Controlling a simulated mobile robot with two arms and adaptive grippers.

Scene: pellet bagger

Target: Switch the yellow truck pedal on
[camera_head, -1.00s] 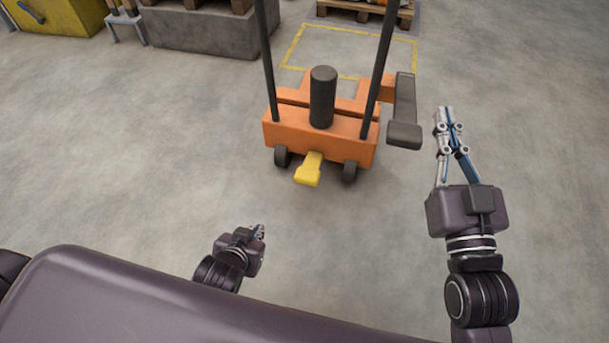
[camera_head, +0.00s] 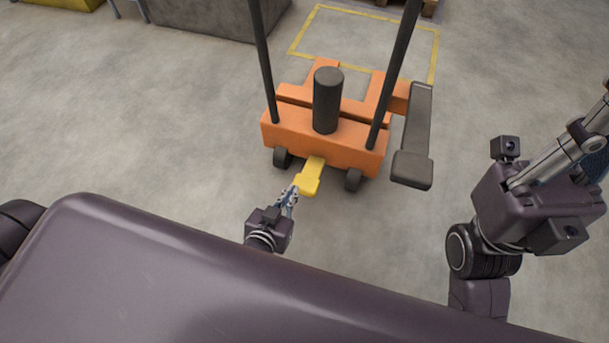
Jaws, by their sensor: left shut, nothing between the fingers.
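The yellow pedal (camera_head: 311,178) sticks out low from the front of the orange pallet truck (camera_head: 335,148), between its two dark wheels. My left gripper (camera_head: 294,189) is shut and empty. Its fingertips are right at the pedal's left front edge; I cannot tell whether they touch it. My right gripper (camera_head: 604,125) is at the right edge of the view, raised, with its fingers partly cut off by the frame, so its opening does not show.
The truck has two dark upright bars, a black cylinder (camera_head: 327,100) and a dark grey handle-like part (camera_head: 412,168) at its right. A concrete block (camera_head: 215,15) stands at the back left. Yellow floor lines (camera_head: 303,35) lie behind the truck.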

